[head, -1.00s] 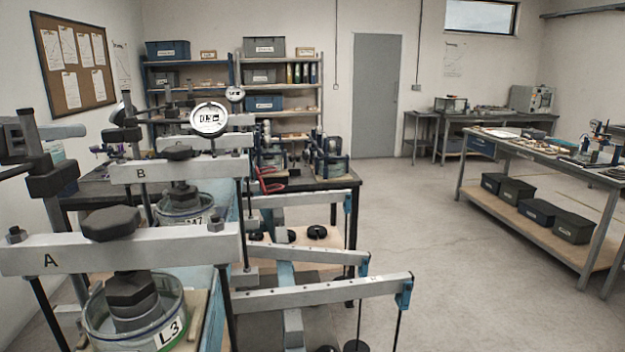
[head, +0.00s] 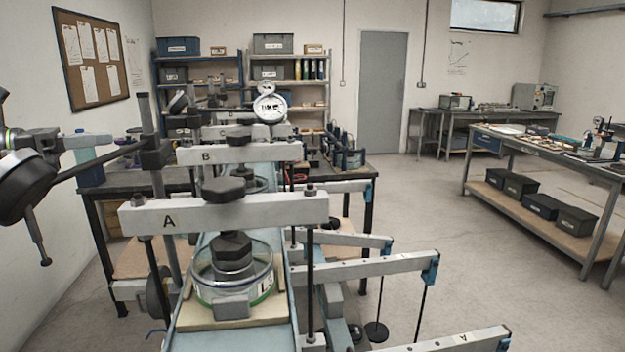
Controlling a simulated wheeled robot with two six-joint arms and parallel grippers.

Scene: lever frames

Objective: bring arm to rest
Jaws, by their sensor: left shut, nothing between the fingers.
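My left gripper (head: 90,142) reaches in from the left edge, its fingers pointing right. It is shut and empty, and touches nothing that I can make out. A dark post with a rod stands just right of its tips. The rod carries a dark round gauge (head: 24,186), seen from its back or side, below and left of the gripper. The lever frame marked A (head: 225,213) stands in the middle foreground, over a clear-walled cell (head: 205,285). The frame marked B (head: 270,152) is behind it. My right gripper is not in view.
A white-faced dial (head: 270,108) stands above the rear frames. Lever beams (head: 370,266) with hanging weights stick out to the right. A blue bottle (head: 88,165) is near the left wall. A side bench (head: 545,152) stands at right. Open floor (head: 450,225) lies between.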

